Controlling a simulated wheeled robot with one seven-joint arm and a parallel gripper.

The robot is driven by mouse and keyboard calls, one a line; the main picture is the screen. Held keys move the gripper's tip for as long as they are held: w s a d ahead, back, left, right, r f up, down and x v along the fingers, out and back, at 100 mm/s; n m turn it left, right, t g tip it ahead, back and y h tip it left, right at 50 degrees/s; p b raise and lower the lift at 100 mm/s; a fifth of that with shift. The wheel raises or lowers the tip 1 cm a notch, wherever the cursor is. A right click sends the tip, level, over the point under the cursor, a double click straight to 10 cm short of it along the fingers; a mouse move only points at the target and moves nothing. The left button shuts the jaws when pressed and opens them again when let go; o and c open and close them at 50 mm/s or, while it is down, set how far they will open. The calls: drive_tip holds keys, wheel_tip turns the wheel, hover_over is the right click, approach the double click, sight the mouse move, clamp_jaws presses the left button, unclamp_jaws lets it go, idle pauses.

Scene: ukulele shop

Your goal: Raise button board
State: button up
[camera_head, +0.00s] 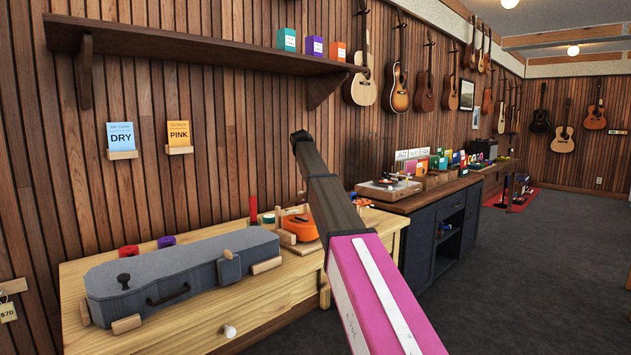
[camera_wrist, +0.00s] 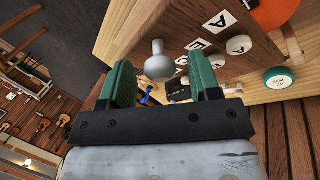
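The button board (camera_wrist: 180,28) is a brown wooden panel in the wrist view, tilted in the picture, with white lettered squares and round white buttons. A pale grey knob (camera_wrist: 158,64) shows at its near edge. My gripper (camera_wrist: 162,80) has two green fingers, spread apart. The knob appears between the fingers, with gaps on both sides and no visible contact. How far the knob is from the fingertips is unclear. In the head view my arm crosses the middle, and I cannot make out the gripper or the board there.
A grey instrument case (camera_head: 180,272) lies on the wooden bench (camera_head: 262,290). An orange ukulele (camera_head: 302,227) lies behind it, partly hidden by my arm. A wall shelf (camera_head: 180,38) hangs above. A white-topped round tin (camera_wrist: 279,79) sits right of the board. The floor (camera_head: 540,270) at right is clear.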

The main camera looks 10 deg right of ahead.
drive_tip(key=v, duration=0.2)
drive_tip(key=shift+a+r, duration=0.2)
drive_tip(key=shift+r, duration=0.15)
drive_tip(key=w+a, duration=0.1)
drive_tip(key=a, duration=1.1)
drive_tip(key=shift+r, duration=0.1)
